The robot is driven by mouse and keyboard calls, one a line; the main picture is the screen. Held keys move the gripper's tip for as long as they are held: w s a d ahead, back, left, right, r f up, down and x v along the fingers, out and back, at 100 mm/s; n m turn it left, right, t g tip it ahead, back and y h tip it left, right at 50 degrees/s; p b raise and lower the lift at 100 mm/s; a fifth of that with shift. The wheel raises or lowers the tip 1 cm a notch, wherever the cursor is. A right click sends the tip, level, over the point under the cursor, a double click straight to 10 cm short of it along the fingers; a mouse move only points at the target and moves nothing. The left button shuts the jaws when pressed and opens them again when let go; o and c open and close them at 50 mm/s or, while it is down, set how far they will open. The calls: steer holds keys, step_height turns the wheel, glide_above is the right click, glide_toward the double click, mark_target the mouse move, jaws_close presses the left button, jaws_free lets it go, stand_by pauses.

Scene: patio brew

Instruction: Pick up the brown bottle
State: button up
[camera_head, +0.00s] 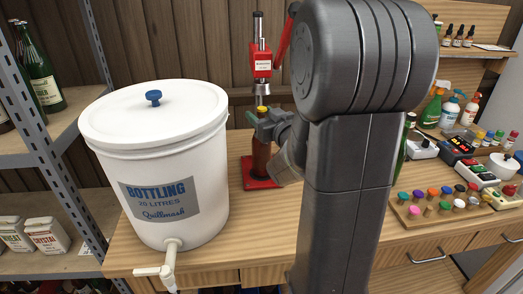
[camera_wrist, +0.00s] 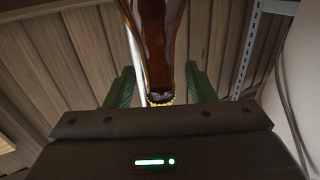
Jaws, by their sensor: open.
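The brown bottle (camera_head: 261,158) stands upright on the red base of a bench capper, with a yellow cap on top. My gripper (camera_head: 266,124) is at its neck, just below the cap, coming in from the right. In the wrist view the bottle (camera_wrist: 155,38) appears upside down, its gold crimped cap toward the palm. The two green fingers of my gripper (camera_wrist: 160,70) are open, one on each side of the neck, with gaps showing. My arm hides part of the bench to the right of the bottle.
The red capper (camera_head: 262,65) rises above the bottle, its head close over the cap. A white bottling bucket (camera_head: 205,120) with a tap stands close on the left. A tray of coloured corks (camera_head: 420,212) and several small devices lie right. Bare bench top shows in front.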

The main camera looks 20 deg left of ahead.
steer(key=shift+x, duration=1.1)
jaws_close()
steer(key=shift+r, duration=0.1)
stand_by(0.5)
